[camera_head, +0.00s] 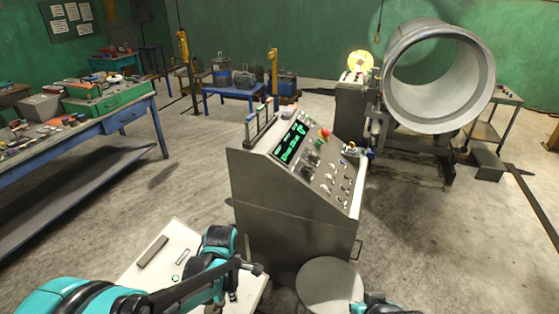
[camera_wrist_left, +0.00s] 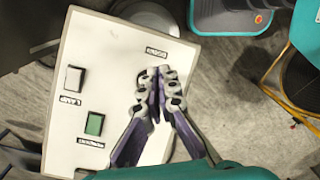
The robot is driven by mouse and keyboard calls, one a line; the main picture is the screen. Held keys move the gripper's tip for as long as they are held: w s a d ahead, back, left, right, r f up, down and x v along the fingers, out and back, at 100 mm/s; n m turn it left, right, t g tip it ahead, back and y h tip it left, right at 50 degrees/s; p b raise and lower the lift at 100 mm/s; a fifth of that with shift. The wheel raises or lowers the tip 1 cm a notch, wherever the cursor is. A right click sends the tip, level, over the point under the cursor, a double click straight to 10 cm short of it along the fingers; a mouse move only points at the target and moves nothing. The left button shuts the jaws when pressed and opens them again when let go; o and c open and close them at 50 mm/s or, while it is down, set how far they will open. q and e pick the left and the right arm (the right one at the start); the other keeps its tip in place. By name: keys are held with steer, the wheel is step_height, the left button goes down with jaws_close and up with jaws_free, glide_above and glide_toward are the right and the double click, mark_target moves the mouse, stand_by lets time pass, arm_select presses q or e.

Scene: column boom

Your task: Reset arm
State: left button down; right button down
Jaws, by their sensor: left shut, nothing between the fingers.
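My left gripper (camera_wrist_left: 160,78) is shut and empty, its two purple-grey fingers together at the tips. In the wrist view it is over a pale panel (camera_wrist_left: 110,65) that has a white rocker switch (camera_wrist_left: 73,78) and a green button (camera_wrist_left: 94,124). I cannot tell whether the fingertips touch the panel. In the head view my left arm reaches in from the lower left over the pale panel (camera_head: 188,238), and the gripper is small and partly hidden. Only a teal part of my right arm shows at the bottom edge; its gripper is out of view.
A grey control console (camera_head: 290,215) with a lit screen, knobs and a red button stands close ahead. A round grey top (camera_head: 329,284) is in front of it. A large metal cylinder (camera_head: 428,112) stands behind right. A blue workbench (camera_head: 75,170) is at left. Concrete floor lies between.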

arm_select(q)
steer(key=shift+r, duration=0.35)
steer(key=s+a+m+t+b, duration=0.4)
steer(key=s+m+t+b, duration=0.3)
steer(key=m, duration=1.3)
steer(key=s+b, duration=0.3)
steer(key=b, duration=0.2)
steer(key=shift+s+a+r, duration=0.2)
